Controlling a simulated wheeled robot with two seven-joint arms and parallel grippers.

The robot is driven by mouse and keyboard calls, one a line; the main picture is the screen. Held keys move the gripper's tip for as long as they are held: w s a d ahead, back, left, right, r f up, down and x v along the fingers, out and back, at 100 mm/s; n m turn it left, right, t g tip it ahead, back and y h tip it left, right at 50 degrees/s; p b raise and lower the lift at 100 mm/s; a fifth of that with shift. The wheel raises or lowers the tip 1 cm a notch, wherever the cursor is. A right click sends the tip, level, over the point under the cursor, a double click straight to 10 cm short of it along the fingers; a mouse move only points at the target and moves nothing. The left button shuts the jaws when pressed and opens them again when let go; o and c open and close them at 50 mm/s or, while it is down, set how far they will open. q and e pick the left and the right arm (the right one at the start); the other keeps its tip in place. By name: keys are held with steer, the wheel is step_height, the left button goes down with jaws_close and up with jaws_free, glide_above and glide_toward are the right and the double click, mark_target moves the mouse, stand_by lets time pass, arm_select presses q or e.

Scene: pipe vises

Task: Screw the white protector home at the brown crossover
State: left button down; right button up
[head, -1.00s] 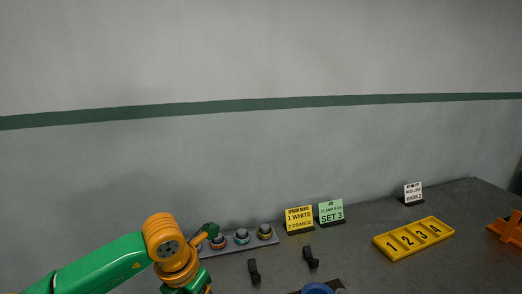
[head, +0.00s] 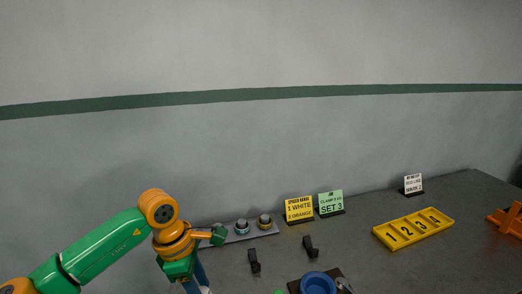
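My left arm comes in from the left, and its wrist points down at the bottom edge, left of the grey rack. My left gripper (head: 203,286) is mostly cut off there, so its fingers cannot be made out. A blue piece and a small whitish bit show beside the wrist at the bottom edge; I cannot tell whether the whitish bit is the white protector. No brown crossover can be made out for certain. A blue ring (head: 318,284) sits on a dark brown plate (head: 294,287) at the bottom centre. My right gripper is not in view.
The grey rack (head: 272,231) holds ringed fittings (head: 264,222). Behind are a yellow sign (head: 299,209) reading "1 WHITE 2 ORANGE", a green "SET 3" sign (head: 331,202) and a white sign (head: 413,184). Two black brackets (head: 254,261) (head: 310,247), a numbered yellow tray (head: 413,229) and an orange stand (head: 507,219) share the table.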

arm_select(q)
steer(key=m, duration=0.2)
steer(key=shift+m+g, duration=0.3)
steer(key=m, duration=0.4)
steer(key=shift+r+g+p, duration=0.1)
steer(key=shift+g+p, duration=0.25)
steer(key=shift+g, duration=0.05)
steer(key=shift+m+y, duration=0.3)
steer(key=shift+m, duration=0.9)
steer(key=m+g, duration=0.1)
steer(key=m, duration=0.4)
steer(key=shift+y+p, duration=0.3)
steer(key=shift+y, duration=0.1)
steer(key=m, duration=0.3)
steer(key=shift+y, duration=0.3)
steer(key=c, duration=0.5)
jaws_free()
